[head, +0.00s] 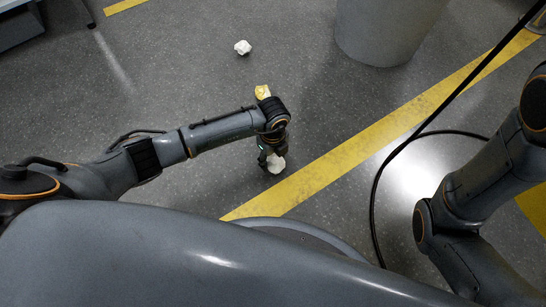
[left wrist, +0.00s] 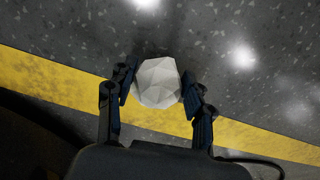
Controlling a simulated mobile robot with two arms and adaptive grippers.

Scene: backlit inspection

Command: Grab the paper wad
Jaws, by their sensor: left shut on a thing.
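A white, faceted paper wad (left wrist: 158,84) sits between the two fingers of my left gripper (left wrist: 158,92) in the left wrist view. The fingers touch it on both sides, and the gripper is shut on it. In the head view the same wad (head: 276,164) shows at the tip of my left gripper (head: 270,160), just left of the yellow floor line. I cannot tell whether it touches the floor. A second white wad (head: 243,47) lies on the floor farther off. My right gripper is out of view.
A yellow crumpled piece (head: 262,92) shows just beyond my left wrist. A large grey bin (head: 388,30) stands at the top right. A yellow line (head: 370,140) crosses the speckled grey floor. A black cable (head: 376,200) curves at the right. Open floor lies at upper left.

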